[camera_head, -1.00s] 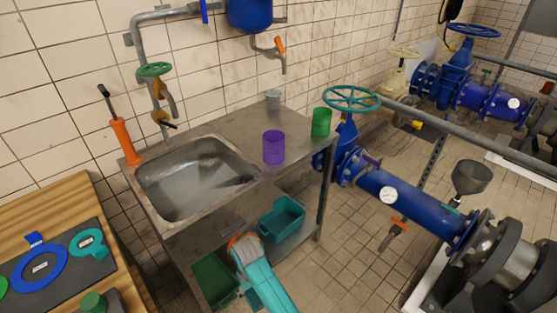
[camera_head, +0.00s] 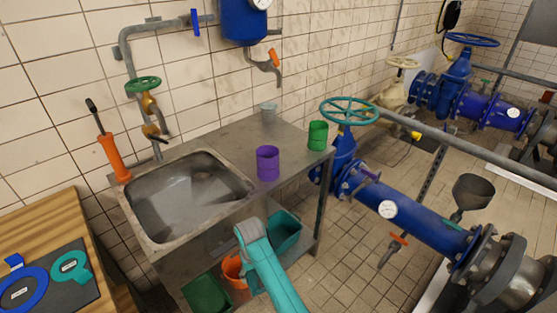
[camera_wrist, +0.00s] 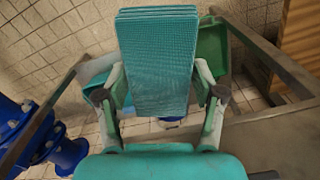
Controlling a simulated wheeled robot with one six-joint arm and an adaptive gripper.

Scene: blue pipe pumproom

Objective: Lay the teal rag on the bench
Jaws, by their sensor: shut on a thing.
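The teal rag (camera_wrist: 157,60) shows in the wrist view as a thick folded block with a woven face. My gripper (camera_wrist: 160,88) is shut on it, one finger at each side. In the head view my teal arm reaches down at the front of the steel bench (camera_head: 230,143); I cannot make out the gripper or rag there. The bench has a sink basin (camera_head: 185,195) at its left, and a purple cup (camera_head: 267,163), a green cup (camera_head: 317,135) and a small grey cup (camera_head: 268,112) on its right part.
Below the bench are a green bin (camera_head: 206,293), a teal bin (camera_head: 287,232) and an orange bucket (camera_head: 234,270). A wooden table (camera_head: 40,207) stands at left. A blue pipe with a teal handwheel (camera_head: 349,111) is close at right.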

